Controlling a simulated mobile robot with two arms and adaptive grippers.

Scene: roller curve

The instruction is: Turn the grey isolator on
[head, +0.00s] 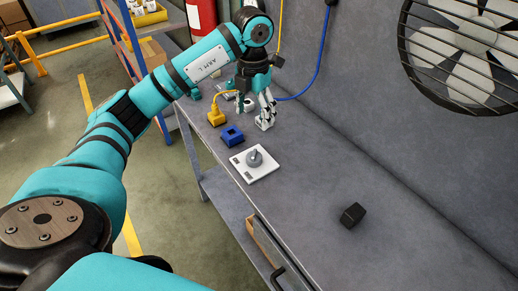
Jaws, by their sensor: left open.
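The grey isolator (254,158) is a round grey knob on a white square plate (266,173) with small dark markings. It lies on the grey workbench, near its front edge. The markings are too small to read. My left gripper (268,122) is open and empty, pointing down over the bench behind the isolator and apart from it. My right gripper is not in view.
A blue square block (232,135) and a yellow plug (216,116) with a cable stand beside the isolator. A black cube (352,215) lies to the right on the workbench (310,180). A large fan (465,50) is on the wall. An open drawer (265,245) sticks out in front.

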